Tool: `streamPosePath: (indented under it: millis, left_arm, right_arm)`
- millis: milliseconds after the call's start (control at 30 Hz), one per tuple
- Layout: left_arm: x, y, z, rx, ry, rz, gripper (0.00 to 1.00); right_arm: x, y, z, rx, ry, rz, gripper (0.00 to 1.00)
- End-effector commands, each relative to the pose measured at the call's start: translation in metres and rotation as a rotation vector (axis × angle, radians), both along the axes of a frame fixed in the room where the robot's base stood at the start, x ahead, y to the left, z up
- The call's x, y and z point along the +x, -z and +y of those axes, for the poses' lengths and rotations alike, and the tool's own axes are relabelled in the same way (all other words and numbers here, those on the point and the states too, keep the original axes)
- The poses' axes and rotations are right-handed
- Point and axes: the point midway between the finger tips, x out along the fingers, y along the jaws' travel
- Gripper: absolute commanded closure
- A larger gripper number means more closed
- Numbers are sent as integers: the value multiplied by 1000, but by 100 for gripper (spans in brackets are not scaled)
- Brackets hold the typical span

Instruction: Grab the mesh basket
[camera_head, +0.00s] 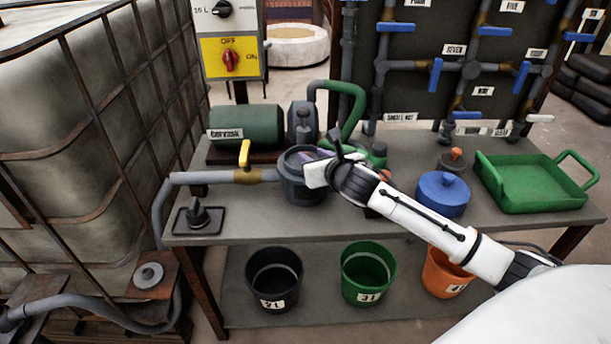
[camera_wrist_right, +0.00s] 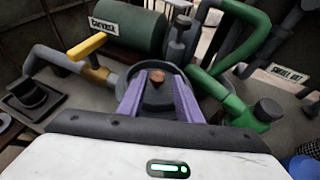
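My right gripper (camera_head: 312,160) is over a dark grey round housing (camera_head: 304,193) on the bench, at the end of the grey pipe. In the right wrist view its two purple fingers (camera_wrist_right: 159,85) are apart and point down into the housing (camera_wrist_right: 133,103). A small copper-brown knob (camera_wrist_right: 157,76) shows between the fingertips. No firm contact with it can be made out. I cannot make out any mesh; a basket inside would be mostly hidden by the gripper and the rim. My left gripper is not in view.
A yellow-handled valve (camera_head: 245,155) and green motor (camera_head: 245,131) are left of the housing. Green pipework (camera_head: 345,110) rises close behind. A lid with an orange knob (camera_head: 455,159), blue pot (camera_head: 443,195) and green tray (camera_head: 535,188) stand right. Buckets (camera_head: 367,273) are below.

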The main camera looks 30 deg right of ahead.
Motion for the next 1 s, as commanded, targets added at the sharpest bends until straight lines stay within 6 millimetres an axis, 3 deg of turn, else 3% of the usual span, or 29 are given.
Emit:
streamPosePath:
  millis: [400, 733, 933, 1000]
  left_arm:
    - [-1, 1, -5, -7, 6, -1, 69]
    - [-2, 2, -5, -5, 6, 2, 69]
    - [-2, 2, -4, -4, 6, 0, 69]
    - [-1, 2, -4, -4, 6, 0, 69]
  right_arm:
    - [43, 20, -7, 4, 1, -1, 68]
    - [48, 23, -8, 2, -1, 0, 68]
    - [48, 23, -8, 2, -1, 0, 100]
    - [48, 23, -8, 2, -1, 0, 100]
